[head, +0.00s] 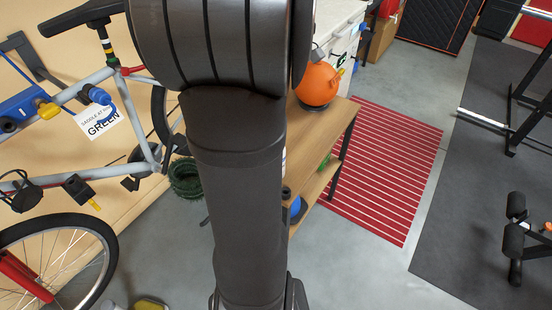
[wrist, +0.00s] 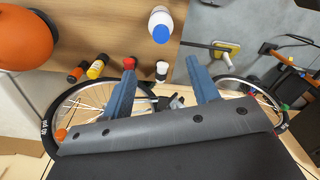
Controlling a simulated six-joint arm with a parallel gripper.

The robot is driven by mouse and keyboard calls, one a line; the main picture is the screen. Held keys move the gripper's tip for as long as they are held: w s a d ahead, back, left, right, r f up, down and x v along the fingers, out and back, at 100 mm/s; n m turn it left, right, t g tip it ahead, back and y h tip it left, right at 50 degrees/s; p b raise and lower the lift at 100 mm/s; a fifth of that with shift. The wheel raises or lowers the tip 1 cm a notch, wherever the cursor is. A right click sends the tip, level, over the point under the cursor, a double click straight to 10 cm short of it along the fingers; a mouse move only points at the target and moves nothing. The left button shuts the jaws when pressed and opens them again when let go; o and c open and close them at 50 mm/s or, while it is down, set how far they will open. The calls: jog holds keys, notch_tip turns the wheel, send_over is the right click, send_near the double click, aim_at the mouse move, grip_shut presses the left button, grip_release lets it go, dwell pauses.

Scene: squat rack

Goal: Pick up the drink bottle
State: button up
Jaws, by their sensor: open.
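In the wrist view a white bottle with a blue cap (wrist: 160,24), likely the drink bottle, is on the wooden surface near its edge. My gripper (wrist: 160,66) is open, its two blue fingers spread apart with nothing held. The bottle is beyond the fingertips in the picture, apart from them. In the head view my arm covers the middle, and my gripper and this bottle cannot be made out.
An orange ball-like object (wrist: 25,37), an orange-labelled bottle (wrist: 97,67), a red-topped container (wrist: 130,63) and a small white container (wrist: 162,70) are on or by the wooden surface. A bicycle wheel (head: 60,262) stands left; a red striped mat (head: 385,165) lies right.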

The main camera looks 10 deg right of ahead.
notch_tip(320, 180, down, 11)
jog(key=shift+r, duration=0.15)
jog(key=shift+a+f, duration=0.15)
jog(key=shift+f, duration=1.2)
jog(key=shift+a+f, duration=0.1)
jog(key=shift+f, duration=1.25)
jog(key=shift+c, duration=0.4)
grip_shut()
